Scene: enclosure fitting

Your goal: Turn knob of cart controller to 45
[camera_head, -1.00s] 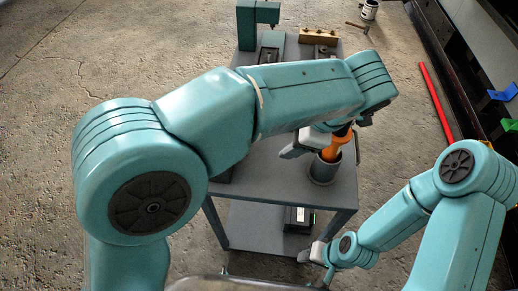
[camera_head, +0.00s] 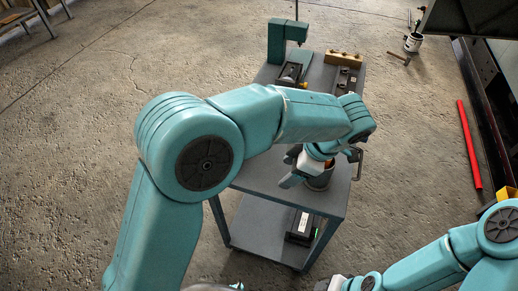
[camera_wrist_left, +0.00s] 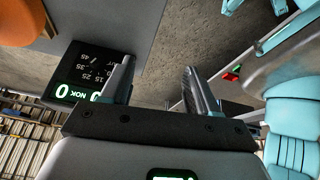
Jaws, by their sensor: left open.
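A black panel (camera_wrist_left: 92,65), likely the cart controller, shows in the left wrist view, upside down. It has white dial marks including 15, 25 and 45, and a green-lit display (camera_wrist_left: 78,92) reading 0 and NOK. I cannot make out its knob; a finger covers part of the panel. My left gripper (camera_wrist_left: 157,85) is open, with one finger in front of the panel's edge and nothing between the fingers. My right gripper (camera_head: 330,284) is partly cut off at the bottom.
The grey cart (camera_head: 265,175) has a black box (camera_head: 301,226) with a green light on its lower shelf. A teal stand (camera_head: 278,42) and a wooden block (camera_head: 344,59) are at its far end. An orange object (camera_wrist_left: 25,22) is close in the wrist view. A red bar (camera_head: 469,145) lies on the floor.

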